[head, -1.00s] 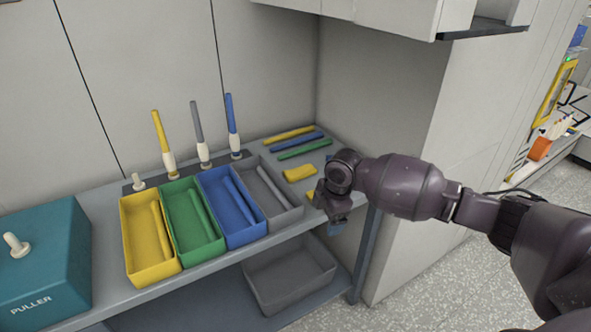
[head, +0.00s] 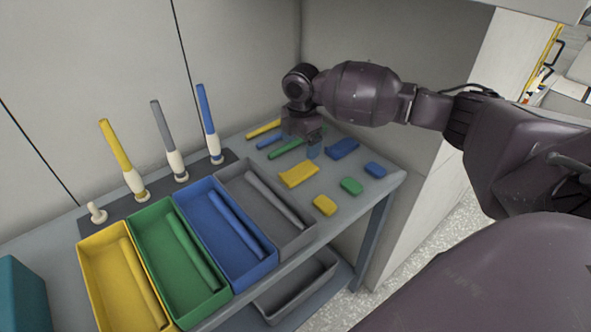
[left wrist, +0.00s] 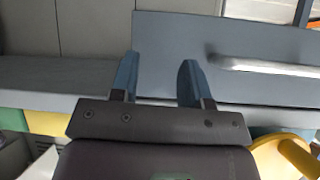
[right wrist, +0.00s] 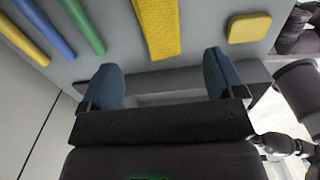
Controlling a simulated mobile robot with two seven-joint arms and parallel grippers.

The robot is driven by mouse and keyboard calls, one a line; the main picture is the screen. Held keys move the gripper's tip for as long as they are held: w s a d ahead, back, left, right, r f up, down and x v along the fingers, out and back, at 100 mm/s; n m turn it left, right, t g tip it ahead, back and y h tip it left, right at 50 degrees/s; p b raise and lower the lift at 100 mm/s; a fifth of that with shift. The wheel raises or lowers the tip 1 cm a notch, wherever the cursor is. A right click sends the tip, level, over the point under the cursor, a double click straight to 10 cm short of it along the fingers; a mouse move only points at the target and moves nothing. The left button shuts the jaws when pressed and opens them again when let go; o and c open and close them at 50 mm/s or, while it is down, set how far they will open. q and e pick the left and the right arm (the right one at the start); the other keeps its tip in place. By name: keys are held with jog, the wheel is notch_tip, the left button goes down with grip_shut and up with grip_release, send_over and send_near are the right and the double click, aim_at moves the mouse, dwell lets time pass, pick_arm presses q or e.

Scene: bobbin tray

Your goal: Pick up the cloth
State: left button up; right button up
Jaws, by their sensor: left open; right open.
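One is a yellow textured cloth (head: 299,174), which also shows between and beyond the fingers in the right wrist view (right wrist: 158,25). My left gripper (left wrist: 157,78) is open and empty, seen only in the left wrist view.
Small yellow (head: 324,205), green (head: 351,186) and blue (head: 376,170) pads lie near the bench's right edge. Yellow, blue and green rods (head: 286,149) lie behind the cloths. Yellow, green, blue and grey (head: 235,190) trays stand left, with upright spindles behind. A wall closes the back.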

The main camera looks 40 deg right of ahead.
aim_at(299, 169)
notch_tip(299, 169, down, 4)
jog(key=shift+r+b, duration=0.1)
jog(key=shift+b, duration=0.2)
jog(key=shift+f, duration=0.4)
jog(key=f, duration=0.3)
jog(key=f+b, duration=0.1)
jog(key=shift+w+a+f, duration=0.1)
jog(key=shift+a+f, duration=0.15)
jog(key=shift+f, duration=0.1)
jog(key=shift+r, duration=0.1)
jog(key=shift+c, duration=0.8)
jog(key=c, duration=0.8)
notch_tip(299, 169, up, 20)
jog(key=p, duration=0.3)
